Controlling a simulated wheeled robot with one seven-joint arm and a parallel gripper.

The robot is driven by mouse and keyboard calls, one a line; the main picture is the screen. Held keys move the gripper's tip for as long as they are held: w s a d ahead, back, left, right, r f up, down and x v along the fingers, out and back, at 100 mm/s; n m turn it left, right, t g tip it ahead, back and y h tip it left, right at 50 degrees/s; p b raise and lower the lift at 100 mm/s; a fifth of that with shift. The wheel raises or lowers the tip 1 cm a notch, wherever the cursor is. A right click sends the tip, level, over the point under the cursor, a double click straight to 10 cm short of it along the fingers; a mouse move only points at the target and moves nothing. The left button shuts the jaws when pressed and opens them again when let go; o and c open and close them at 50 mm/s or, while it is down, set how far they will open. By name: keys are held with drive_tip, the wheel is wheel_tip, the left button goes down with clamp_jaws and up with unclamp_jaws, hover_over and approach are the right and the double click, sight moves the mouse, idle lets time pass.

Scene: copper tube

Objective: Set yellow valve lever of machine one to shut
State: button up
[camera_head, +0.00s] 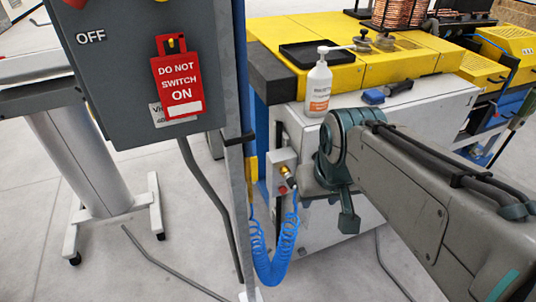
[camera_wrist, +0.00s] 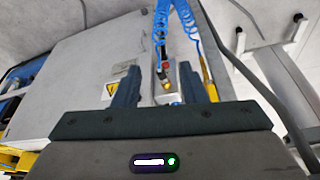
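A small grey valve box with a brass-yellow fitting (camera_head: 285,171) and a red knob (camera_head: 283,189) is on the white machine's side in the head view. In the wrist view the fitting (camera_wrist: 167,86) and red knob (camera_wrist: 173,70) show between my fingers, closer to the right finger. My gripper (camera_wrist: 157,82) is open and empty, with both fingers pointing at the machine side. In the head view one dark finger (camera_head: 348,213) shows right of the box. A narrow upright yellow part (camera_head: 252,170) is left of the box; I cannot tell whether it is the lever. Contact is unclear.
A blue coiled hose (camera_head: 283,250) hangs below the box. A grey post (camera_head: 232,190) with a switch panel (camera_head: 110,65) and a red tag stands close left. A pump bottle (camera_head: 318,88) stands on the machine. Floor is open at lower left.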

sight(254, 168)
drive_tip(key=w+a+r+n+y+b, duration=0.1)
drive_tip(key=w+a+r+n+b, duration=0.2)
drive_tip(key=w+a+b, duration=0.65)
drive_tip(key=shift+t, duration=0.3)
drive_tip(key=w+p+x, duration=0.1)
drive_tip(key=x, duration=0.3)
drive_tip(key=w+a+p+x, duration=0.1)
drive_tip(key=x, duration=0.4)
drive_tip(key=w+r+p+x, duration=0.1)
drive_tip(key=x, duration=0.4)
drive_tip(key=shift+a, duration=0.2)
drive_tip(key=shift+w, duration=0.1)
clamp_jaws()
